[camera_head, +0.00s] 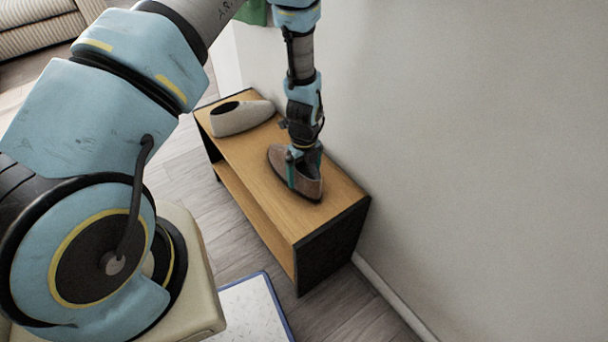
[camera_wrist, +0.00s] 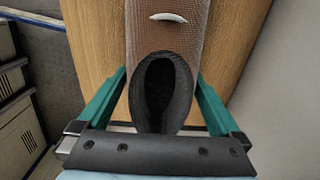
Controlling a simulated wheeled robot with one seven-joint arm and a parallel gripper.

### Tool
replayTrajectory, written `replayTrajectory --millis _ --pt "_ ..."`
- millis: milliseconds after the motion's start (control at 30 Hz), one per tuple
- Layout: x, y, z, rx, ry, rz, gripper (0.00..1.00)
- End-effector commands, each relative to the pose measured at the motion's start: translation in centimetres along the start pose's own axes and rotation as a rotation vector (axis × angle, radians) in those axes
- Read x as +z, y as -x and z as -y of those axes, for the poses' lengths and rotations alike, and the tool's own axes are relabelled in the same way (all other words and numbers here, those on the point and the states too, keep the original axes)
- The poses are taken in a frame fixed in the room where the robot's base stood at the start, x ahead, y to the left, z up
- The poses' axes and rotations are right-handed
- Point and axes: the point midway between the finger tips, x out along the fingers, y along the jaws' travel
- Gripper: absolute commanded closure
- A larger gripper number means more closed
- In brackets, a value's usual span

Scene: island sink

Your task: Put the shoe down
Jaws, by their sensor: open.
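A brown shoe (camera_head: 309,189) with a dark sole rests upright on the wooden top of a low bench (camera_head: 268,176), near its right end. My gripper (camera_head: 304,183) reaches down from above, with its green fingers on either side of the shoe. In the wrist view the shoe (camera_wrist: 165,38) lies between the two fingers, its dark opening nearest the palm. The shoe's far end is cut off in the wrist view.
A grey-beige shoe (camera_head: 243,118) lies on the left part of the bench top. A plain wall (camera_head: 480,130) runs close behind the bench. A blue-edged white mat (camera_head: 252,312) lies on the wooden floor in front. A sofa (camera_head: 40,28) stands at the far left.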

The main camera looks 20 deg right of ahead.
Motion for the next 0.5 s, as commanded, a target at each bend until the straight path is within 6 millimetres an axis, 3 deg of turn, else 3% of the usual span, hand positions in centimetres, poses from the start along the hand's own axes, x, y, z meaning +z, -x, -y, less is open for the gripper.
replayTrajectory --millis 500 --pt "0.1 9.5 0.1 -0.004 0.001 0.001 0.0"
